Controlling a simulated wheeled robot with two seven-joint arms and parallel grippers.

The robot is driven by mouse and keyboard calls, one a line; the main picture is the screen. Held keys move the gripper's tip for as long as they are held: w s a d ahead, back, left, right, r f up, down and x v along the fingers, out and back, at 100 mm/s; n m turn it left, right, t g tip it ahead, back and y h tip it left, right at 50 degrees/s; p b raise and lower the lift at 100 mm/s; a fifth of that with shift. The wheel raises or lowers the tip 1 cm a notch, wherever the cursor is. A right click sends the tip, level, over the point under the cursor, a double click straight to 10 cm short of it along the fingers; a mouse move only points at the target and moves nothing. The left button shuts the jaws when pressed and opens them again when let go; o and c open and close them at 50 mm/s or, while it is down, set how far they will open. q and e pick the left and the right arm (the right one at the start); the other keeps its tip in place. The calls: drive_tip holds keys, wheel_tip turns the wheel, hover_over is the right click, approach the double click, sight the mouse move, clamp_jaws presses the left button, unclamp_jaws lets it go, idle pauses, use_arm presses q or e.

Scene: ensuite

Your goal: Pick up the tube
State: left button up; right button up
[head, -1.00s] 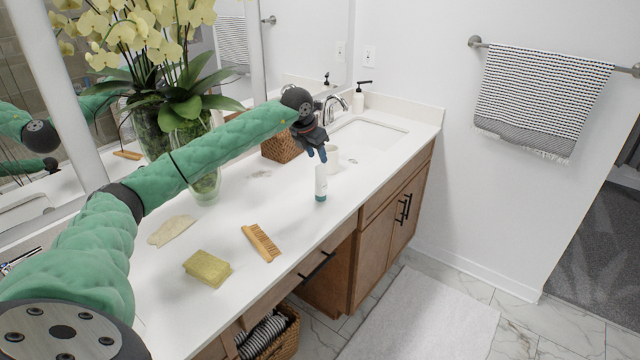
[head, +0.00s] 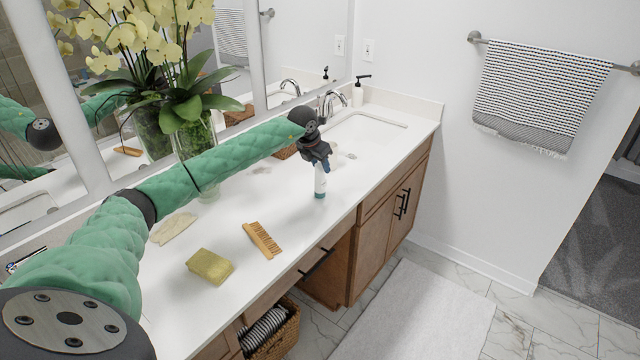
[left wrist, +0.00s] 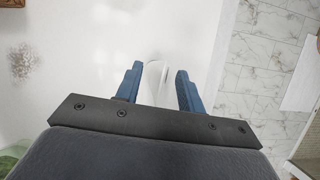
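The tube (head: 320,184) is white with a teal lower end and stands upright on the white counter (head: 300,225). My left gripper (head: 320,167) is right above it, pointing down, with its fingertips at the tube's upper part. In the left wrist view the two blue fingers of my left gripper (left wrist: 156,88) are apart, with the white tube (left wrist: 153,80) between them. A gap shows beside the tube, at least toward the right finger. The tube's top is partly hidden by the gripper in the head view. My right gripper is not in view.
A wooden brush (head: 262,240), a yellow-green sponge (head: 209,266) and a beige cloth (head: 173,228) lie on the counter to the left. The sink (head: 365,132) and a vase of orchids (head: 196,140) are farther back.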

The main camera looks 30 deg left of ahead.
use_arm(q)
drive_tip(key=shift+f, duration=0.1)
drive_tip(key=shift+c, duration=0.5)
drive_tip(key=c, duration=0.7)
clamp_jaws()
drive_tip(key=shift+r, duration=0.2)
